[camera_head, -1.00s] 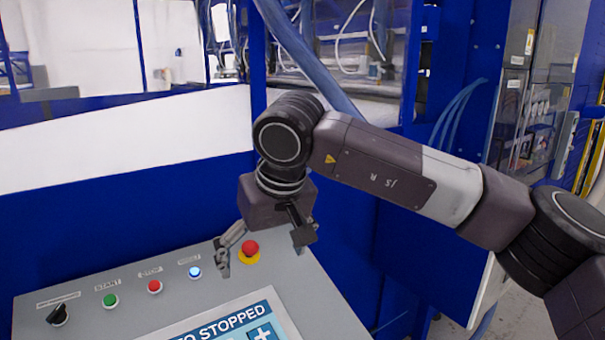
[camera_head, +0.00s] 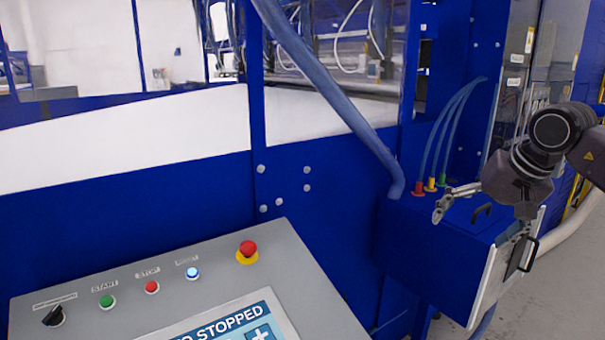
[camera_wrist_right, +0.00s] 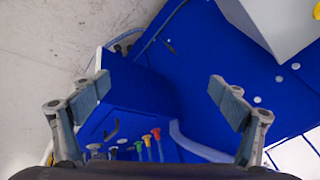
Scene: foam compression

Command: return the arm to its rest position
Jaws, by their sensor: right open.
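My right gripper (camera_head: 482,214) is at the right of the head view, in front of and above the blue box on the machine's side. Its fingers are apart with nothing between them. In the right wrist view the gripper (camera_wrist_right: 157,95) shows both grey fingers spread wide, with the blue box (camera_wrist_right: 130,95) and machine panel beyond. The control panel (camera_head: 215,285) stands at the lower left of the head view, well clear of the gripper. My left gripper is not in view.
The panel carries a red emergency button (camera_head: 248,250), a lit blue button (camera_head: 193,273), red and green buttons and a black switch (camera_head: 53,316). A blue hose (camera_head: 330,95) slants across the machine. Red, yellow and green hose fittings (camera_head: 431,184) stand near my right gripper.

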